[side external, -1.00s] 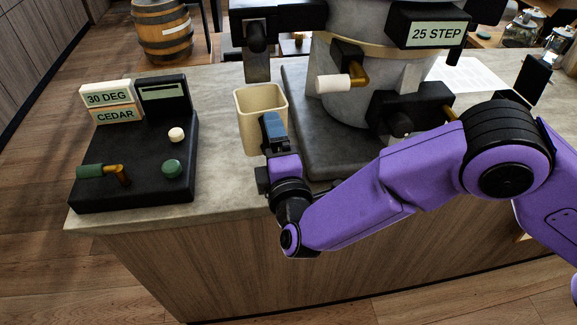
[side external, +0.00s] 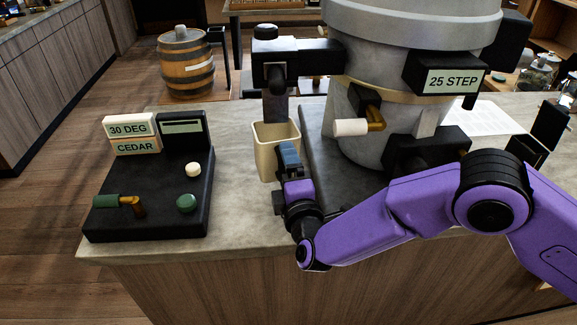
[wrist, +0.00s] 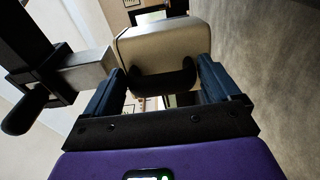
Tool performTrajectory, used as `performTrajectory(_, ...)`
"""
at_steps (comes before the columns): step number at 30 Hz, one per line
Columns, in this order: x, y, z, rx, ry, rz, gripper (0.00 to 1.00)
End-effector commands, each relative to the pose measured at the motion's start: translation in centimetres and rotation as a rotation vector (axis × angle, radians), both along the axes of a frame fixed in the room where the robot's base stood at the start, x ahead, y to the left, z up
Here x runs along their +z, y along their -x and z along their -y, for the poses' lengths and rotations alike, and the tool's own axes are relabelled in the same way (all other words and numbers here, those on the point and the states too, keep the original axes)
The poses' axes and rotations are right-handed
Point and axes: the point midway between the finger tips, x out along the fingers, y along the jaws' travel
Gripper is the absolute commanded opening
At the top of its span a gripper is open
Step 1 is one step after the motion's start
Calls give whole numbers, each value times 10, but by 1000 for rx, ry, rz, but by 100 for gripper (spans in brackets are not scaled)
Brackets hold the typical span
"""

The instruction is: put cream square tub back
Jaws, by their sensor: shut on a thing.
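The cream square tub (side external: 266,149) stands upright below a dark spout on an arm of the big grey machine, close to the machine's left side. My gripper (side external: 288,155) is at the tub's near side, its blue fingers shut on it. In the wrist view the cream tub (wrist: 165,42) sits between the two blue fingers (wrist: 160,85), with a dark curved piece on its near face. The tub's inside and any contents are mostly hidden. I cannot tell whether its base touches the counter.
The grey machine (side external: 365,130) with a "25 STEP" sign stands on a dark slab to the right. Its white-knobbed lever (side external: 351,127) juts left. A black control box (side external: 160,195) with "30 DEG" and "CEDAR" plates is at the left. Counter between box and tub is clear.

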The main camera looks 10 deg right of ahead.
Motion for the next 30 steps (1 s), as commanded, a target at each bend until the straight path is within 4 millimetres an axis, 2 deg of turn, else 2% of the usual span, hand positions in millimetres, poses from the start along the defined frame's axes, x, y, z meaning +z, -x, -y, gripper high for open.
performTrajectory(7, -26, 0, 0, 0, 1, 0, 37)
performTrajectory(15, -44, 0, 0, 0, -1, 1, 37)
performTrajectory(30, -48, 0, 0, 0, -2, 1, 37)
